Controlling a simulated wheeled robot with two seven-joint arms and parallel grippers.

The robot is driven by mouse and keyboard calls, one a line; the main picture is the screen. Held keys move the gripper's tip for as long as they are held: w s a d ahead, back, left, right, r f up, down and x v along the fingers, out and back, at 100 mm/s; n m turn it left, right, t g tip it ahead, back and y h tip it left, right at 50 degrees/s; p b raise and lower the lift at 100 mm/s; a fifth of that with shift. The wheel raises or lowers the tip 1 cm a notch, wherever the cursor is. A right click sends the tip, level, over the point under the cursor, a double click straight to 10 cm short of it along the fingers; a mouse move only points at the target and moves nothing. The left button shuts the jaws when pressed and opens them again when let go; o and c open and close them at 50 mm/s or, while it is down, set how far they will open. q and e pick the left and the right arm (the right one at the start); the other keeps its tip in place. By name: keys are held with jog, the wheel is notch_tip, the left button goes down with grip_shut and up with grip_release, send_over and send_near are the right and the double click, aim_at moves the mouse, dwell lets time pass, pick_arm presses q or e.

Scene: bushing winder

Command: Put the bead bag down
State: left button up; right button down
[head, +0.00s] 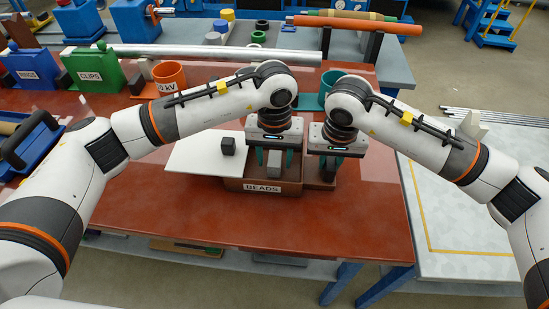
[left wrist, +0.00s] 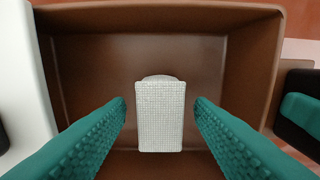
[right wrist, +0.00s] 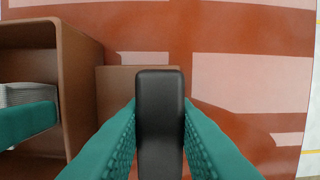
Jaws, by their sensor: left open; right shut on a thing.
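The bead bag (left wrist: 160,115), a pale grey woven block, is in the brown box labelled BEADS (head: 262,187), seen from above in the left wrist view. My left gripper (head: 274,165) is over this box, its teal fingers open on either side of the bag with a gap at each side. Whether the bag touches the box floor is hard to tell. My right gripper (head: 330,167) is shut on a black rounded block (right wrist: 160,115), just right of the box. A smaller brown holder (head: 320,184) lies under it; whether the block touches it is unclear.
A white board (head: 205,160) with a dark cube (head: 228,146) lies left of the box. An orange cup (head: 169,77), green CLIPS bin (head: 93,70) and blue RINGS bin (head: 30,70) stand further back. The red table (head: 220,218) is clear in front.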

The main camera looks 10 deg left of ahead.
aim_at(275, 158)
pick_arm(q)
notch_tip(275, 158, up, 11)
dwell(0.3)
pick_arm(e)
jog(key=c, duration=1.1)
grip_release()
jog(key=shift+r, duration=0.15)
